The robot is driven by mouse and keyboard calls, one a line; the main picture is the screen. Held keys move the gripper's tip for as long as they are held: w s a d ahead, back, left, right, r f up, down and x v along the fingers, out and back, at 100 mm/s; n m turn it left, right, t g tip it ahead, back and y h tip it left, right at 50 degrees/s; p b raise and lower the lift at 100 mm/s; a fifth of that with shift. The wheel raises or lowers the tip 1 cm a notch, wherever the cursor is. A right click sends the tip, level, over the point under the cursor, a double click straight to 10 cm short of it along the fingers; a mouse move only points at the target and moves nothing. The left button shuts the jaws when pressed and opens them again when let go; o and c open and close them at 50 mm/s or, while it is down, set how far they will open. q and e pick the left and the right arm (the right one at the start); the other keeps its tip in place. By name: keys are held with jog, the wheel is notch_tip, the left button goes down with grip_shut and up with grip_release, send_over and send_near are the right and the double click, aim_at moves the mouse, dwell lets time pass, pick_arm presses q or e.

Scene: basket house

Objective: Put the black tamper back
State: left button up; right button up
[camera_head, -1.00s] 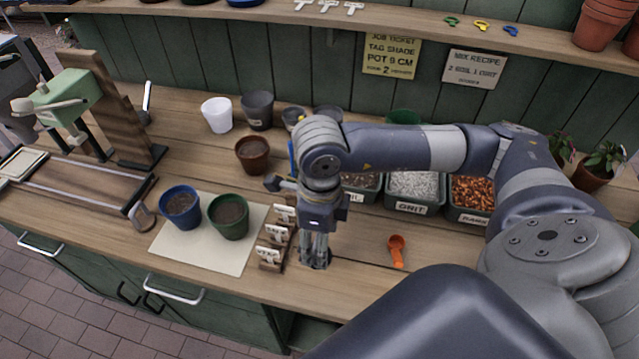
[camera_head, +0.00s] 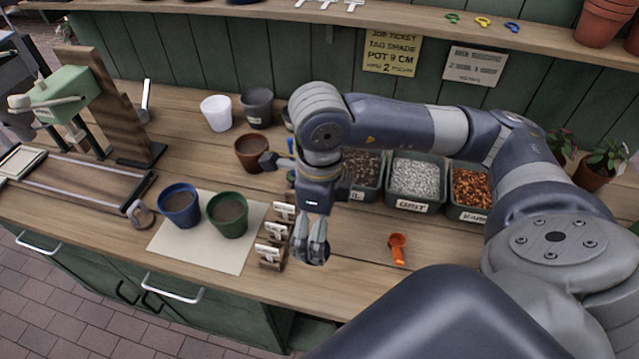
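My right gripper (camera_head: 311,245) points down at the front of the workbench, just right of the small tag rack (camera_head: 273,236). Its two fingers are close together, and I cannot tell whether they grip anything. A dark round patch (camera_head: 322,256) shows on the bench at the fingertips. It may be the black tamper or a hole, and the fingers partly hide it. I cannot make out the tamper clearly anywhere else. My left gripper is not in view.
A blue pot (camera_head: 180,206) and a green pot (camera_head: 228,214) with soil stand on a pale mat (camera_head: 207,257) to the left. An orange scoop (camera_head: 398,248) lies to the right. Bins, including grit (camera_head: 416,180), stand behind. The front right bench is mostly clear.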

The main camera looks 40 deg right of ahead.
notch_tip(320, 180, up, 12)
dwell(0.8)
jog(key=c, duration=2)
jog(key=shift+c, duration=0.7)
